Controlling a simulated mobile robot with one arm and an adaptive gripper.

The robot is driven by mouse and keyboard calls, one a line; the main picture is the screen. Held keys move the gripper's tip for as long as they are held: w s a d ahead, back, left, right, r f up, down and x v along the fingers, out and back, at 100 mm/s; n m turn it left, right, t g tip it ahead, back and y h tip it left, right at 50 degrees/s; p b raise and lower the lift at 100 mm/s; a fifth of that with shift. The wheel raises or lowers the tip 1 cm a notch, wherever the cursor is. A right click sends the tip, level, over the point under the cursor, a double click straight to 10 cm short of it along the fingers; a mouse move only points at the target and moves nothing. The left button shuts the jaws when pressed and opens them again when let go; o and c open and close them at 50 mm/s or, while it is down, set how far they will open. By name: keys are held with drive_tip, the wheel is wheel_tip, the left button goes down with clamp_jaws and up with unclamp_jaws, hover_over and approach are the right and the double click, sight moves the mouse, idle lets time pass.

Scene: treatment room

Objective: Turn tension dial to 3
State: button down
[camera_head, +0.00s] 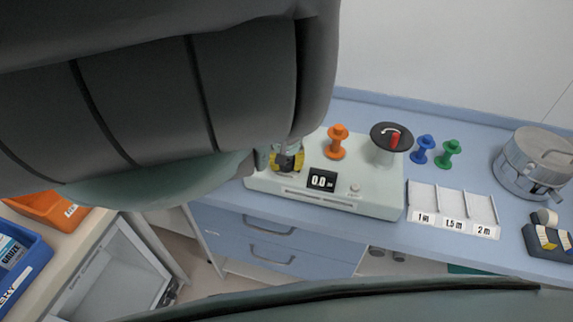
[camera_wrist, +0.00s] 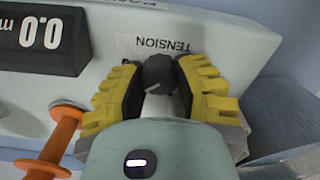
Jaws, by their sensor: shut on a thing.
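The machine (camera_head: 328,200) is a pale box on the blue counter with a display (camera_head: 322,181) reading 0.0. In the wrist view the display (camera_wrist: 42,37) appears upside down at the upper left. The dark tension dial (camera_wrist: 158,72) sits below the TENSION label (camera_wrist: 158,45). My gripper (camera_wrist: 157,88) has its yellow ridged fingers on both sides of the dial, shut on it. No dial number can be read. In the head view my gripper (camera_head: 287,160) is at the machine's left end, partly covered by my arm, and the dial is hidden there.
An orange spool (camera_head: 337,140) stands on the machine, close beside my gripper in the wrist view (camera_wrist: 55,140). A black disc with a red handle (camera_head: 392,137) is at its right. Blue (camera_head: 424,147) and green spools (camera_head: 448,152), a labelled tray (camera_head: 451,208) and a metal pot (camera_head: 534,163) are further right.

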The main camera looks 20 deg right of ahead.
drive_tip(key=m+b, duration=0.1)
drive_tip(key=m, duration=0.5)
drive_tip(key=shift+m, duration=0.3)
idle(0.4)
drive_tip(key=c, duration=0.6)
unclamp_jaws()
